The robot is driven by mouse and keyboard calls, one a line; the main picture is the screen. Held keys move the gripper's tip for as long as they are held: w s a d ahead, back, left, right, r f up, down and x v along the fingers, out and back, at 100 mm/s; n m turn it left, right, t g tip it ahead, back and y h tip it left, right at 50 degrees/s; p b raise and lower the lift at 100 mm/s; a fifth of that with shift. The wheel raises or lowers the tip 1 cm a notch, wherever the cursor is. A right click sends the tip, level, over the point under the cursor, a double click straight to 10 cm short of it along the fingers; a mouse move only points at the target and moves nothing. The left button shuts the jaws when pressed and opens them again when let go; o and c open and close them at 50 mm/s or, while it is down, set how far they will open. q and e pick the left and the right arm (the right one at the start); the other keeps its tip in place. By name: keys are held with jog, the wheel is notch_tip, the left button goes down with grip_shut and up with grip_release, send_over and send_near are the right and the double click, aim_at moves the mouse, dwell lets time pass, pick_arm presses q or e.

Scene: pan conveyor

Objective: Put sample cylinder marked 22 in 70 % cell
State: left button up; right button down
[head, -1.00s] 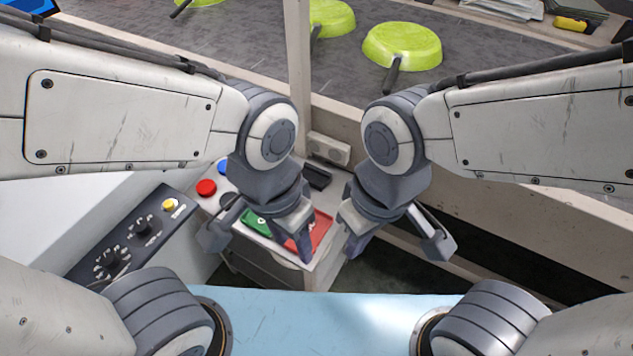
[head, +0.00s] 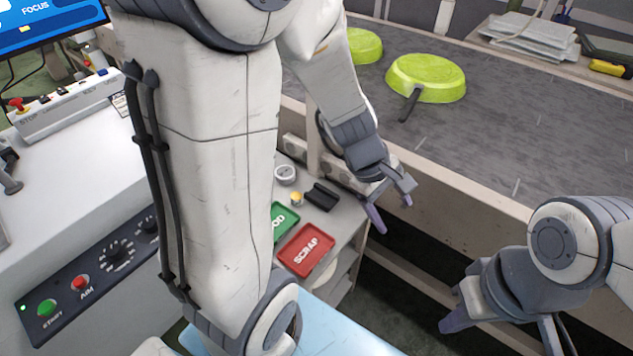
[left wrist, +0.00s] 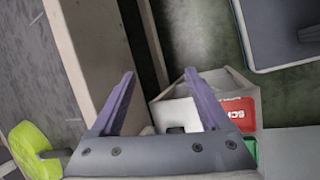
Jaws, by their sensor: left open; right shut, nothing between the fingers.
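No cylinder with a readable 22 and no cell marked 70 % can be made out in these views. My left gripper (head: 391,206) is open and empty, at the conveyor's near side wall, to the right of the small side table (head: 343,232). In the left wrist view the two fingers of my left gripper (left wrist: 159,76) stand apart with nothing between them. My right gripper (head: 452,322) is shut and empty at the lower right, over the dark floor. My left arm hides part of the side table.
The side table carries a red SCRAP tray (head: 306,250), a green tray (head: 284,222), a black holder (head: 321,197), a small yellow-topped item (head: 296,199) and a round white item (head: 286,174). Green pans (head: 427,78) lie on the conveyor (head: 500,130). A control panel (head: 90,275) is at left.

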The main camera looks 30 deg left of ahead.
pick_arm(q)
jog(key=w+a+f+n+t+y, duration=0.1)
jog(key=w+a+f+n, duration=0.1)
jog(key=a+n, duration=0.45)
jog(key=w+a+f+n+t+y, duration=0.1)
jog(key=w+a+f+n, duration=0.15)
jog(key=a+n, duration=0.35)
jog(key=n+y+b, duration=0.1)
jog(key=n+y, duration=0.2)
jog(key=n, duration=0.7)
send_near(295, 197)
jog(key=b+x, duration=0.3)
jog(key=x, duration=0.1)
jog(key=shift+s+a+f, duration=0.15)
jog(key=shift+s, duration=0.2)
jog(key=b+x, duration=0.1)
jog(key=x, duration=0.1)
jog(key=b+x, duration=0.1)
jog(key=x, duration=0.2)
jog(key=shift+w+f+b, duration=0.15)
jog(key=shift+w+b, duration=0.2)
jog(key=shift+w, duration=0.15)
grip_shut()
